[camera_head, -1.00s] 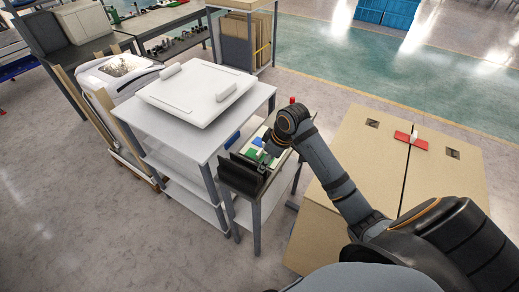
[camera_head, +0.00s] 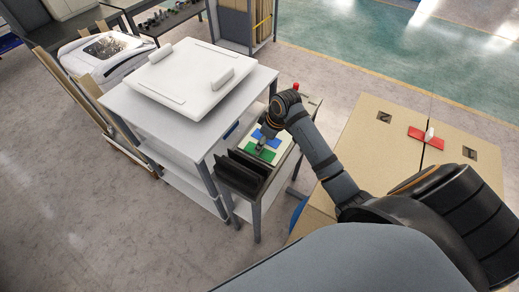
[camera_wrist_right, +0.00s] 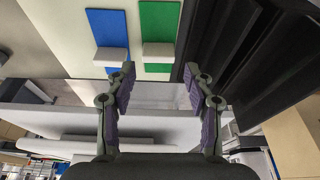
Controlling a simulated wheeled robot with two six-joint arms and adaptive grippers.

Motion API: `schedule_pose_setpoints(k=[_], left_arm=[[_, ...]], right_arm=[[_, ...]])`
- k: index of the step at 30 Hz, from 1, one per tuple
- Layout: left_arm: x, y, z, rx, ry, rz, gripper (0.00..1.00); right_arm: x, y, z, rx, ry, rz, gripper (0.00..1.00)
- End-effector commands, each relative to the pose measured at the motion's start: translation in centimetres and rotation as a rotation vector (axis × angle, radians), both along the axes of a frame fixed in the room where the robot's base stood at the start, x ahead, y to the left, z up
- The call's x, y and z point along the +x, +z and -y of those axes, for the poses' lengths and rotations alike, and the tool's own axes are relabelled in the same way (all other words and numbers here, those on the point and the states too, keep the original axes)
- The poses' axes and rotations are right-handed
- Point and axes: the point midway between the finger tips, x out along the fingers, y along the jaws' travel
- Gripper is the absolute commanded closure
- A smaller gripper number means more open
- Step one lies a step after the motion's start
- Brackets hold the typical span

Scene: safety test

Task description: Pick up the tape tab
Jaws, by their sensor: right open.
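Two flat strips, one blue (camera_wrist_right: 108,35) and one green (camera_wrist_right: 158,30), each with a small pale tab, show in the right wrist view. The blue strip's tab (camera_wrist_right: 110,57) and the green strip's tab (camera_wrist_right: 158,52) lie beyond my right gripper (camera_wrist_right: 158,85), which is open with nothing between its fingers. In the head view the blue (camera_head: 259,136) and green (camera_head: 260,152) strips lie on a small side stand, with my right gripper over them. A red strip with an upright white tab (camera_head: 430,132) lies across the cardboard box's seam. My left gripper is out of view.
A white table (camera_head: 130,105) with a white panel (camera_head: 180,75) stands left of the small stand. Black upright plates (camera_head: 240,175) stand at the stand's front. The cardboard box (camera_head: 375,155) is at the right. Open floor lies at the left.

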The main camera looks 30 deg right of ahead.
Motion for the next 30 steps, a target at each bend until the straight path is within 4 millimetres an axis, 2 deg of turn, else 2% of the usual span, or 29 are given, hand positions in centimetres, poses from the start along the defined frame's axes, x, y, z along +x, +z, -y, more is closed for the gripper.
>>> schedule_pose_setpoints(k=[4, 9, 13, 20, 25, 30], left_arm=[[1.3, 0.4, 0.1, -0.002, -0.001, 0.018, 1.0], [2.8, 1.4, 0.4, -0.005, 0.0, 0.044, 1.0], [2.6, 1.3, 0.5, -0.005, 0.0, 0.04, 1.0], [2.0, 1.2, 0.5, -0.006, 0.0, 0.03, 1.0], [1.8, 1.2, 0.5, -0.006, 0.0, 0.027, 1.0], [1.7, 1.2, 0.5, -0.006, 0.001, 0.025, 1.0]], right_arm=[[0.1, -0.5, -0.1, 0.001, -0.002, -0.002, 0.47], [0.7, -3.4, -0.3, 0.001, -0.001, -0.003, 0.47], [1.1, -4.8, -0.5, -0.001, 0.0, -0.001, 0.47], [1.1, -5.1, -0.5, -0.002, 0.0, 0.001, 0.47], [1.1, -5.1, -0.5, -0.002, 0.0, 0.001, 0.7], [1.1, -5.1, -0.5, -0.002, 0.0, 0.001, 0.72]])
